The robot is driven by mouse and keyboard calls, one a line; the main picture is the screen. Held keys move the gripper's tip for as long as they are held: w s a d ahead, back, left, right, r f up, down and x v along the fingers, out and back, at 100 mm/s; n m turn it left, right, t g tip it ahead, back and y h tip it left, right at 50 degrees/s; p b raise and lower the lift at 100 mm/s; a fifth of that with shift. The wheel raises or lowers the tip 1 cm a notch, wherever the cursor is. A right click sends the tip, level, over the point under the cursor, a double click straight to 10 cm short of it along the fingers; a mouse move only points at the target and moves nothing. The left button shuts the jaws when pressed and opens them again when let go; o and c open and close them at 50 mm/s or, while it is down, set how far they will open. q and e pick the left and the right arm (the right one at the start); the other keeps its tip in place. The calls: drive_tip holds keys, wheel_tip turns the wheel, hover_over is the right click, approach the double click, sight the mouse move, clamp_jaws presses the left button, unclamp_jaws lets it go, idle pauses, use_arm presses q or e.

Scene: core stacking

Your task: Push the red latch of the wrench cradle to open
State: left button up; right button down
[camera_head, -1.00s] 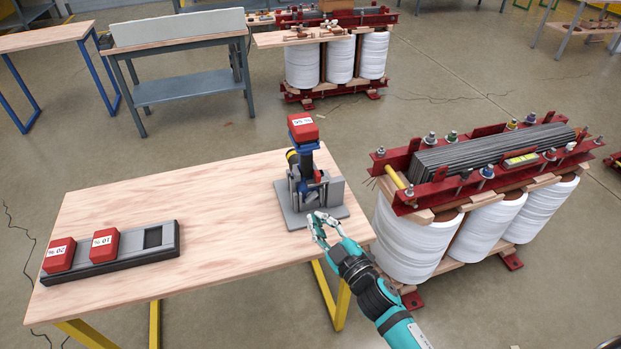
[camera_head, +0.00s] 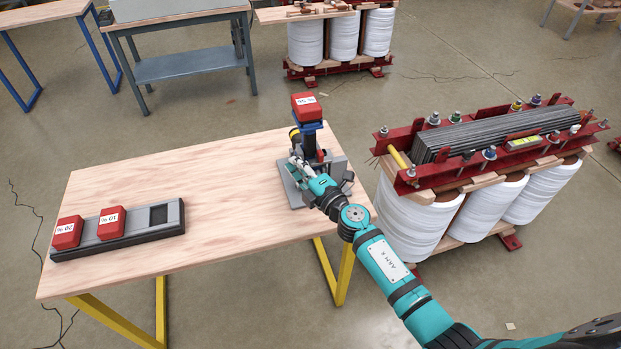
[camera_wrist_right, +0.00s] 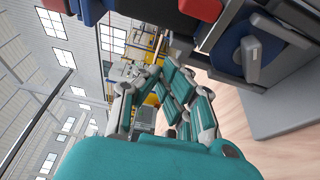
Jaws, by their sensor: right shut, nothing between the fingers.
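The wrench cradle (camera_head: 289,192) is a grey stand on a base plate near the right end of the wooden table. A blue and black wrench (camera_head: 309,143) stands upright in it, with a red battery block (camera_head: 305,105) on top. My right gripper (camera_head: 297,160) is at the front left side of the cradle, beside the wrench, and covers part of both. Its fingers (camera_wrist_right: 165,75) are shut and empty in the wrist view, with the blue wrench body (camera_wrist_right: 248,45) to their right. My left gripper is not in view.
A dark rack (camera_head: 130,235) with red battery blocks and one empty slot lies at the table's left. The table (camera_head: 225,190) is bare between rack and cradle. A transformer with white coils (camera_head: 415,225) stands close to the table's right edge.

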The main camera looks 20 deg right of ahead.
sight(313, 163)
drive_tip(key=d, duration=0.4)
drive_tip(key=d, duration=0.4)
drive_tip(key=shift+w+d+b, duration=0.1)
drive_tip(key=shift+d+b, duration=0.2)
drive_tip(key=shift+d, duration=0.35)
